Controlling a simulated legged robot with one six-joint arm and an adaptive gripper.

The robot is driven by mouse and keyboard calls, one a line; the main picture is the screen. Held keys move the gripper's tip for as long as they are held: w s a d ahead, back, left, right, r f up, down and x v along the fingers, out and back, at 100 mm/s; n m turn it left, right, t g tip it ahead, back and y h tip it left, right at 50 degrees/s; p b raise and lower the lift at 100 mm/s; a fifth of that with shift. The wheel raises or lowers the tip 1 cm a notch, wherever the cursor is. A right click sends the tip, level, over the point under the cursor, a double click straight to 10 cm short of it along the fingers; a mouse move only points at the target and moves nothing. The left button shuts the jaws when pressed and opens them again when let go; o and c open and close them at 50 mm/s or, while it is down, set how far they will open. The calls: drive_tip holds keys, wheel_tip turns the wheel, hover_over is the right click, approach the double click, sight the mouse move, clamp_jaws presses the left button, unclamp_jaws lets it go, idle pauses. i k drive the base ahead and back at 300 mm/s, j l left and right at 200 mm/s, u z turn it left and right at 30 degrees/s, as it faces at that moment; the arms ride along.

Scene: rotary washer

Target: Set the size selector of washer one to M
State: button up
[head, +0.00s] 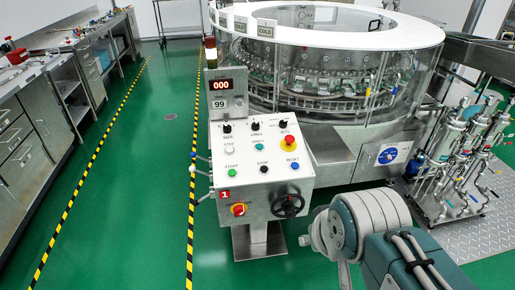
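The control panel (262,180) of a washer stands near the middle of the head view on a steel pedestal. A red tag with a 1 (225,194) is on its front. Three small black selector knobs sit along the top of its sloped face: a left knob (227,128), a middle knob (255,125) and a right knob (283,123). Their labels and pointer positions are too small to read, so I cannot tell which one is the size selector. My arm is at the lower right, apart from the panel in the picture. My gripper cannot be made out.
Below the knobs are coloured buttons, a red emergency stop (289,142), a red-yellow switch (238,210) and a black handwheel (288,205). A display (221,85) reads 000. The round washer (330,35) stands behind. Green floor (150,200) is clear at left.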

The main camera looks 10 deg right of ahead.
sight(227, 128)
drive_tip(key=i+j, duration=0.15)
drive_tip(key=i, duration=0.3)
drive_tip(key=i+j, duration=0.15)
drive_tip(key=i, duration=0.25)
drive_tip(key=i+j, duration=0.15)
drive_tip(key=i, duration=0.3)
drive_tip(key=i+j, duration=0.15)
drive_tip(key=i, duration=0.3)
